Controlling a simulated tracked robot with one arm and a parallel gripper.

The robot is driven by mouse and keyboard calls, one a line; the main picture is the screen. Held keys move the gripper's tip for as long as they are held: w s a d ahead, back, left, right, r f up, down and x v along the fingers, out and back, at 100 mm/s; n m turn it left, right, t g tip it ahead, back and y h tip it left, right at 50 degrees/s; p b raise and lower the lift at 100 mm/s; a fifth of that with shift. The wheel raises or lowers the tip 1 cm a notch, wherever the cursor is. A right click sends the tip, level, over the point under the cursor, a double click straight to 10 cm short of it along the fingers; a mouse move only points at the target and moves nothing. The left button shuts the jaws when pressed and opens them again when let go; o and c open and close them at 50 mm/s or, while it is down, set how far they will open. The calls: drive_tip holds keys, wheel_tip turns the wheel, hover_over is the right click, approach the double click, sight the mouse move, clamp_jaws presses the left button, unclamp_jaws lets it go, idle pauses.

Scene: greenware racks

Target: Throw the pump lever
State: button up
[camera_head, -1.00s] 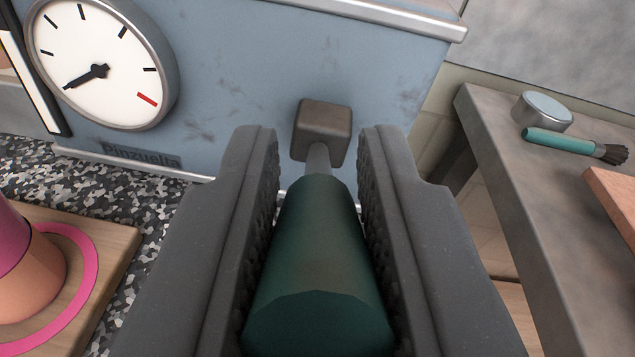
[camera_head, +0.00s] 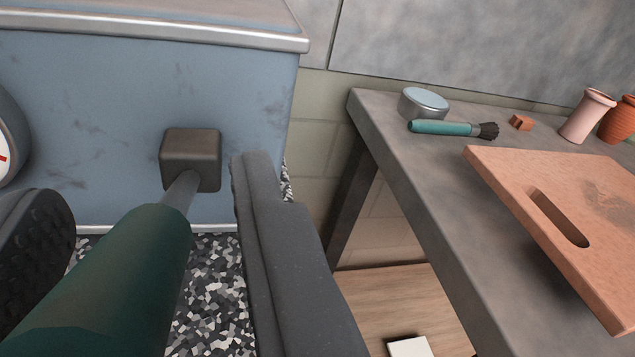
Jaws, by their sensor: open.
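The pump lever has a dark green handle (camera_head: 115,285) on a short grey metal rod (camera_head: 181,191). The rod runs into a dark square block (camera_head: 191,159) on the front of the blue-grey pump housing (camera_head: 110,110). The handle points toward the camera. My gripper (camera_head: 155,190) is open, with one finger on each side of the handle. Gaps show between the handle and both fingers. The left finger is mostly cut off by the frame edge.
A grey table (camera_head: 400,190) stands at the right with a round tin (camera_head: 423,103), a teal brush (camera_head: 450,129), a slotted board (camera_head: 570,215) and clay pots (camera_head: 587,116). A speckled surface (camera_head: 213,290) lies below the housing. A gauge (camera_head: 8,145) is partly visible at the left edge.

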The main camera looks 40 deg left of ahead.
drive_tip(key=shift+s, duration=0.1)
drive_tip(key=p+v, duration=0.1)
drive_tip(key=v, duration=1.2)
drive_tip(key=shift+d, duration=0.4)
drive_tip(key=s+d+r+m+t+h, duration=0.25)
drive_tip(key=r+m+h, duration=0.25)
drive_tip(key=r, duration=0.3)
drive_tip(key=s+d+r+m+t+h, duration=0.25)
drive_tip(key=s+r+m+h, duration=0.2)
drive_tip(key=r, duration=0.45)
drive_tip(key=s+d+r+m+t+h, duration=0.2)
drive_tip(key=s+r+m+t+h, duration=0.1)
drive_tip(key=r+m+h, duration=0.4)
wheel_tip(320, 180, up, 15)
drive_tip(key=n+y+p, duration=0.1)
drive_tip(key=p, duration=1.3)
drive_tip(key=shift+w+n, duration=0.2)
drive_tip(key=shift+n, duration=0.15)
drive_tip(key=shift+a+y, duration=0.1)
drive_tip(key=shift+y, duration=0.15)
drive_tip(key=shift+c, duration=0.5)
drive_tip(key=shift+s, duration=0.15)
